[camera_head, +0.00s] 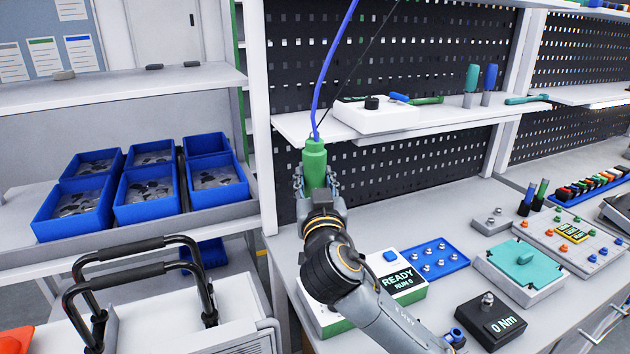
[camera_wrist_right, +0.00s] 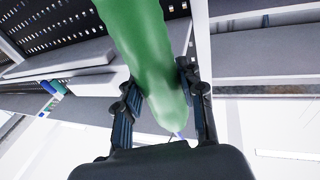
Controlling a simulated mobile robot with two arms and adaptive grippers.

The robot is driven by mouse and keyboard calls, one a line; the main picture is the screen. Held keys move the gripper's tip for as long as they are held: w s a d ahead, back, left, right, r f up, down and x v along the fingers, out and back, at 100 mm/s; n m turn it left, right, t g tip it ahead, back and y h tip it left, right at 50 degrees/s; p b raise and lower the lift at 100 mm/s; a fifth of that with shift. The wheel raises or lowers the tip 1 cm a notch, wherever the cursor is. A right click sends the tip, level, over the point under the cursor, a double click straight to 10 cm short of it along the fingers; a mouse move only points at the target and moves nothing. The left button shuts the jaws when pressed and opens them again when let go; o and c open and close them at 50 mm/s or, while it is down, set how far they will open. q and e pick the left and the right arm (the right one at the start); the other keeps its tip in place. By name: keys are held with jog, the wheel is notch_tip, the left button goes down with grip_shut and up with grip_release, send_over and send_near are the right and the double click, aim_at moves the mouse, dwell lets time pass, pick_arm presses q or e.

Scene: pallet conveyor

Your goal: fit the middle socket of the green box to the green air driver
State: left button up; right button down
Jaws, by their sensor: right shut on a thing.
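The green air driver (camera_head: 314,160) stands upright in my right gripper (camera_head: 317,182), with a blue hose (camera_head: 330,60) rising from its top. In the right wrist view the green driver body (camera_wrist_right: 145,55) lies between both fingers of the right gripper (camera_wrist_right: 160,88). The driver's working end is not clearly visible, so I cannot tell whether it bears a socket. A box with a teal-green lid (camera_head: 522,262) sits on the bench at right; the lid hides its inside. A blue tray (camera_head: 458,262) with several metal sockets lies left of it. My left gripper is out of view.
A white and green unit reading READY, RUN 0 (camera_head: 400,282) stands on the bench near my right arm. A black 0 Nm unit (camera_head: 490,320) and a grey tray of coloured pieces (camera_head: 545,232) are at right. Blue bins (camera_head: 150,200) fill the left shelf.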

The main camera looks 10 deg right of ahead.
jog(key=shift+r, duration=0.45)
jog(key=d, duration=0.2)
jog(key=d+p, duration=0.1)
jog(key=w+d+r, duration=0.1)
jog(key=d, duration=0.1)
jog(key=shift+w+d+r, duration=0.1)
jog(key=shift+d, duration=0.25)
jog(key=shift+f+b, duration=1)
jog(key=shift+f, duration=0.65)
